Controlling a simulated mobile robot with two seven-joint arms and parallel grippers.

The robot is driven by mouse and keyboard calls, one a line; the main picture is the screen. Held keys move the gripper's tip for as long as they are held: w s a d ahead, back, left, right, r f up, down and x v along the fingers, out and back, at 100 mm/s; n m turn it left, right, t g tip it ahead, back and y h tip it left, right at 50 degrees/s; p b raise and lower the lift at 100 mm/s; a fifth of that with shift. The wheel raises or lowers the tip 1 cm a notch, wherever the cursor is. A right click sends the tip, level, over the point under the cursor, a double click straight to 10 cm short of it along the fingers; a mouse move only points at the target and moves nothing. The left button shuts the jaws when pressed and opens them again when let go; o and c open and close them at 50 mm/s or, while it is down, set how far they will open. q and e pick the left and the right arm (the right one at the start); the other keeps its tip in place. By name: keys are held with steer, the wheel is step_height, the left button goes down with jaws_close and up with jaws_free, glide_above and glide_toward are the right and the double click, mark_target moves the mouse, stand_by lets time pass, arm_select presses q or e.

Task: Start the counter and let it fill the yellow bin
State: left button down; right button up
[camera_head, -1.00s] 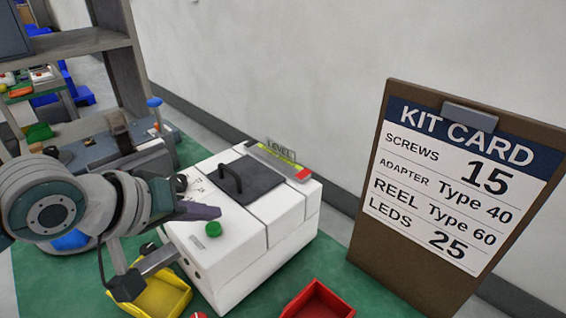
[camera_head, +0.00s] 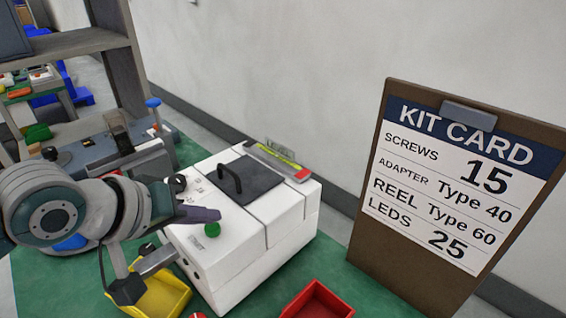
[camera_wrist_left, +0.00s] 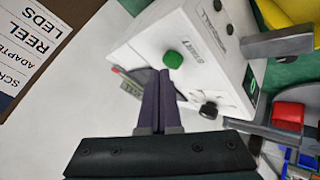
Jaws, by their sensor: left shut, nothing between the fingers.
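The counter (camera_head: 255,232) is a white box with a dark handled lid, a green button (camera_head: 212,230) and a black knob on top. The yellow bin (camera_head: 165,297) sits at its front left, partly hidden behind my left arm. My left gripper (camera_head: 214,215) is shut and empty, its fingertips just beside and above the green button. In the left wrist view the fingertips (camera_wrist_left: 166,74) point at the green button (camera_wrist_left: 174,59), very near it; I cannot tell whether they touch. The yellow bin shows at that view's top right corner (camera_wrist_left: 285,12). My right gripper is not in view.
A red bin (camera_head: 318,300) stands in front of the counter. A kit card board (camera_head: 400,240) stands at the right, reading screws 15. A grey device (camera_head: 90,150) and shelf frame stand at the left. The green mat is clear between counter and board.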

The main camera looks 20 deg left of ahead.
mark_target(209, 237)
arm_select(q)
steer(key=shift+f, duration=0.55)
stand_by(0.7)
stand_by(0.3)
steer(key=shift+r+p, duration=0.85)
step_height(209, 237, up, 5)
steer(key=p, duration=0.5)
steer(key=shift+p, duration=0.3)
stand_by(0.5)
